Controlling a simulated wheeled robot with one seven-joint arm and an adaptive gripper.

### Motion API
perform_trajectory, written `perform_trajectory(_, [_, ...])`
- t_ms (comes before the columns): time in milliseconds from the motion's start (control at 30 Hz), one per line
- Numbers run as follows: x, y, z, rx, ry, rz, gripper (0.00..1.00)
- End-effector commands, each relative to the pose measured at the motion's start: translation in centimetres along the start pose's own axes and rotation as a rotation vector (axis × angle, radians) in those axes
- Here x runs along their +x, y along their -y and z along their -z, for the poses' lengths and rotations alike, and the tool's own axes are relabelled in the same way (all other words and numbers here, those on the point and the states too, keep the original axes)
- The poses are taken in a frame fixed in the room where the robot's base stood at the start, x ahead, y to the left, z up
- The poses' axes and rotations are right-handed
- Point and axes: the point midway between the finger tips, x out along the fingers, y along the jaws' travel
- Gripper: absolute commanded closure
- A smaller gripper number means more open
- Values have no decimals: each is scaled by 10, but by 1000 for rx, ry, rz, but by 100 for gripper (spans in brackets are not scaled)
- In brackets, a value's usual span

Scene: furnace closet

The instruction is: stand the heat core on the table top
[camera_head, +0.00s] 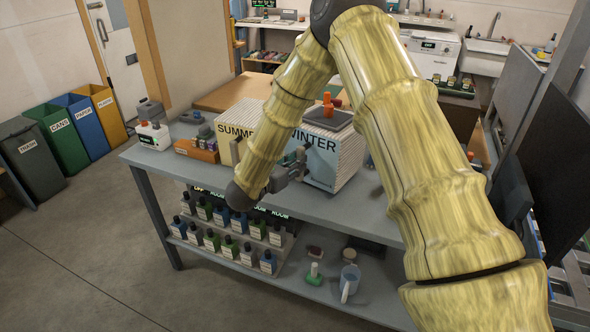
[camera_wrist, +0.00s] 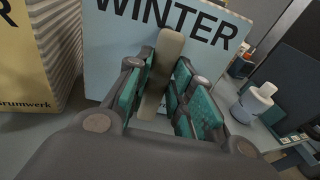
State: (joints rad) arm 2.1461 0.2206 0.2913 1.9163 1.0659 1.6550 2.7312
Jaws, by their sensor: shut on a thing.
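A block with a pale blue face marked WINTER (camera_head: 322,164) and ribbed white sides is at the table top (camera_head: 208,171). I take it for the heat core, though no label says so. The WINTER face also fills the upper wrist view (camera_wrist: 115,62). My gripper (camera_head: 294,164) is in front of that face. In the wrist view its teal-padded fingers (camera_wrist: 164,95) are shut on a tan strap (camera_wrist: 163,62) on the face. The block looks upright. I cannot tell whether its underside touches the table. My arm hides part of the gap to its left.
A similar block with a yellow SUMMER face (camera_head: 230,150) stands to the left. A dark tray (camera_head: 330,119) with an orange item shows by the WINTER block's top. A white bottle (camera_wrist: 252,102) is at right in the wrist view. The shelf below holds several bottles (camera_head: 215,225).

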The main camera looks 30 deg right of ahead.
Motion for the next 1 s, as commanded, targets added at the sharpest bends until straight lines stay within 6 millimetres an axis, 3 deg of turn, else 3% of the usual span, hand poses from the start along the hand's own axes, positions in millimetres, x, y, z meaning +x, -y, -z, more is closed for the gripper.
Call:
perform_trajectory(100, [4, -7, -3, 1, 4, 0, 100])
perform_trajectory(500, [8, -6, 33, -3, 0, 1, 100])
perform_trajectory(733, [8, -6, 37, -3, -3, 1, 100])
perform_trajectory(767, [8, -5, 38, -4, -6, 1, 73])
perform_trajectory(800, [8, -5, 38, -4, -6, 1, 66])
perform_trajectory(867, [8, -6, 38, -3, -5, 1, 55])
perform_trajectory(1000, [8, -6, 36, -2, -3, 0, 53])
